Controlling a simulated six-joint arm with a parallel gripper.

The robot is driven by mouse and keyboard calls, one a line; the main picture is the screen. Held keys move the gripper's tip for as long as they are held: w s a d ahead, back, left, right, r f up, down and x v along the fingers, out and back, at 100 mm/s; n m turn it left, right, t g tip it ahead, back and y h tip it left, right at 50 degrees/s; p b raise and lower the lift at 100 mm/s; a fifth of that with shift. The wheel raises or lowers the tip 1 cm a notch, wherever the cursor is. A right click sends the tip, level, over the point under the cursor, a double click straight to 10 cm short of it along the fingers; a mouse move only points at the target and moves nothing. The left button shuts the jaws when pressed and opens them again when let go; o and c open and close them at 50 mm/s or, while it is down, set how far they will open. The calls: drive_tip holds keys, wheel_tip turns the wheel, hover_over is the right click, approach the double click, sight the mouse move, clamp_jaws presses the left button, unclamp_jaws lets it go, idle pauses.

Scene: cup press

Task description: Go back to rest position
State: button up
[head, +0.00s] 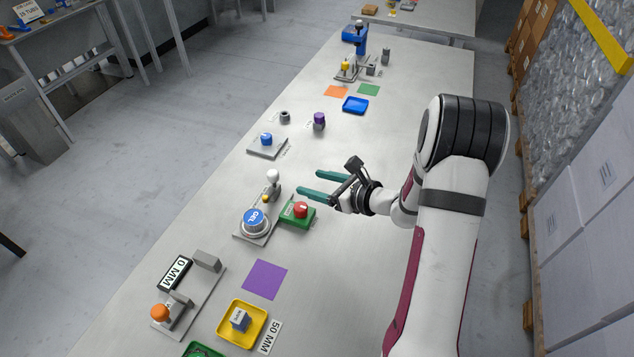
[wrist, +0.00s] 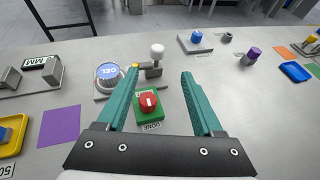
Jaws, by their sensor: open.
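My gripper (head: 316,187) has two teal fingers, spread apart with nothing between them. In the head view it is above the table, just to the upper right of the green box with a red button (head: 300,210). In the wrist view the gripper (wrist: 158,82) is open, and the red button (wrist: 148,102) shows between and below the fingers. The blue-topped GEL cup press (head: 255,220) stands left of the button, with a white-knobbed lever (head: 273,176) beside it. The GEL press also shows in the wrist view (wrist: 109,75), left of the left finger.
A purple square (head: 265,279), a yellow tray (head: 242,324) and an orange-knobbed fixture (head: 160,312) are at the near end. A blue-knobbed plate (head: 266,140), a purple-topped cylinder (head: 319,121) and a blue tray (head: 355,105) are farther up. The table right of the gripper's far side is clear.

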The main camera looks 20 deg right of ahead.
drive_tip(key=shift+s, duration=0.15)
drive_tip(key=s+a+r+n+g+y, duration=0.1)
drive_tip(key=s+a+r+n+g, duration=0.1)
drive_tip(key=s+a+r+n, duration=0.3)
drive_tip(key=s+a+r+n+g+y, duration=0.2)
drive_tip(key=a+n+g, duration=0.1)
drive_tip(key=a, duration=0.4)
drive_tip(key=s+a+r+n+g+y, duration=0.1)
drive_tip(key=s+a+r+n+g, duration=0.15)
drive_tip(key=s+a+n, duration=0.2)
drive_tip(key=s+a+r+n+g+h, duration=0.1)
drive_tip(key=s+a+n+g, duration=0.25)
drive_tip(key=s, duration=0.35)
drive_tip(key=s+d+n+h, duration=0.2)
drive_tip(key=s+n+h, duration=0.1)
drive_tip(key=s, duration=0.4)
drive_tip(key=s+d+n+g+h, duration=0.1)
drive_tip(key=s+d+n+h, duration=0.2)
drive_tip(key=s+n, duration=0.3)
drive_tip(key=shift+s+f+h, duration=0.4)
drive_tip(key=shift+s+h, duration=0.15)
drive_tip(key=shift+h, duration=0.15)
drive_tip(key=shift+d, duration=0.1)
